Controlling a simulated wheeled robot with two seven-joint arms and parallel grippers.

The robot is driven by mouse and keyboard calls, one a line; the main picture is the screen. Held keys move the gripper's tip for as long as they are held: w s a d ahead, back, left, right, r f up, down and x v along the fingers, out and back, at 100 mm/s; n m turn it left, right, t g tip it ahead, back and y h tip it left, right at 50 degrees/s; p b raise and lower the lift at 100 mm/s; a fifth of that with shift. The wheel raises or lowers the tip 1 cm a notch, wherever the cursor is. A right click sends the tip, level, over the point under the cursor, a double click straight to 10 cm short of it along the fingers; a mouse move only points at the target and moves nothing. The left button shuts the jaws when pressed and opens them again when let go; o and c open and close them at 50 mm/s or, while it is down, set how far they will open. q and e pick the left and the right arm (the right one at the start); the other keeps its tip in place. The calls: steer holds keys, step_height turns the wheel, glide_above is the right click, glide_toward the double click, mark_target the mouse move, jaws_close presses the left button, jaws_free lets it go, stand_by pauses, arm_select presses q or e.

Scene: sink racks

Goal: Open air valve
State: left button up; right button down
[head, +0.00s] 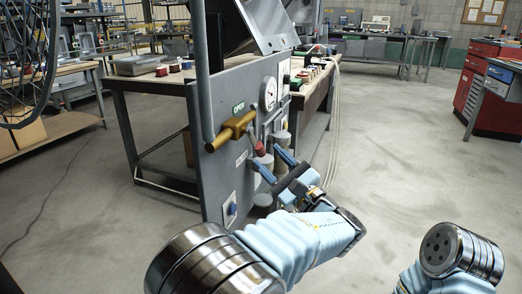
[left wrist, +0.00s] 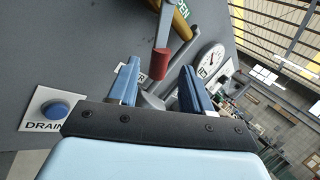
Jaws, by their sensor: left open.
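The air valve (head: 230,131) is a brass body on the grey panel, below a green OPEN label (head: 238,107). Its short grey lever with a red grip (head: 259,148) points down and to the right. In the left wrist view the red grip (left wrist: 160,64) shows in the gap between the blue fingers, near their tips; I cannot tell whether it touches them. My left gripper (head: 274,162) is open and empty, just below the red grip and facing the panel. My right gripper is not in view; only part of the right arm shows at the lower right.
The grey panel (head: 207,185) carries a round gauge (head: 269,93) and a blue DRAIN button (head: 231,209), also in the left wrist view (left wrist: 56,110). A vertical pipe (head: 199,70) stands at the panel's left edge. A workbench (head: 150,82) is behind. Floor at right is clear before the red cabinet (head: 480,88).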

arm_select(q)
steer(key=v, duration=0.8)
steer(key=shift+s+d, duration=0.15)
steer(key=shift+d, duration=0.1)
steer(key=shift+f, duration=0.15)
